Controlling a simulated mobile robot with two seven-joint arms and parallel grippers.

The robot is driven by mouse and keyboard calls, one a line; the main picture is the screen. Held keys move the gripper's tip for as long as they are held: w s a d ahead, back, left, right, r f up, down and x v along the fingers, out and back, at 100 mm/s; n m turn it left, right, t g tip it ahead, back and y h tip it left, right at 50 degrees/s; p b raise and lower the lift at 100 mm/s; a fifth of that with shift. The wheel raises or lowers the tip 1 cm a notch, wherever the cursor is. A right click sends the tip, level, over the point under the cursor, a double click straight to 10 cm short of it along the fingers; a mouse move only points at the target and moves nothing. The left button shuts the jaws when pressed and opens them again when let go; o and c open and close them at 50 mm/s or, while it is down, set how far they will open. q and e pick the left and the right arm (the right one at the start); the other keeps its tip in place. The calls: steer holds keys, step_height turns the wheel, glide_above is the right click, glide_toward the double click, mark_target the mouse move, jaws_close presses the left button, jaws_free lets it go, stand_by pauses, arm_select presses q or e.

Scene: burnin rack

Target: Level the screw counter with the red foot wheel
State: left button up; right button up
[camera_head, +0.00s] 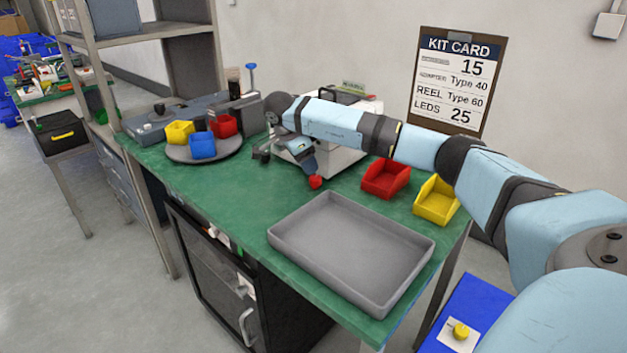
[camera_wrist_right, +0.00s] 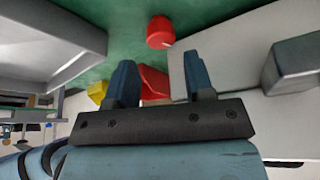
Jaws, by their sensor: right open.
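The screw counter (camera_head: 342,158) is a white box-like machine on the green bench, partly hidden behind my right arm. Its pale side shows on the right in the right wrist view (camera_wrist_right: 228,50). The red foot wheel (camera_head: 315,182) sits low at the counter's front corner. In the right wrist view the wheel (camera_wrist_right: 160,32) lies beyond the fingertips, roughly in line with the gap between them. My right gripper (camera_head: 307,167) is open and empty, just above the wheel in the head view; its two fingers (camera_wrist_right: 159,62) are spread apart. My left gripper is not in view.
A grey tray (camera_head: 283,240) lies on the bench in front. Red (camera_head: 385,180) and yellow (camera_head: 437,200) bins stand right of the counter. A round turntable (camera_head: 190,157) with small coloured bins is at left. A kit card (camera_head: 457,82) hangs on the wall. Green bench between tray and turntable is clear.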

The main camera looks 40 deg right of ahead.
mark_target(314, 177)
steer(key=x, duration=0.5)
steer(key=shift+d+f+b, duration=0.1)
steer(key=shift+f+b, duration=0.2)
steer(key=shift+f, duration=0.1)
steer(key=c, duration=0.6)
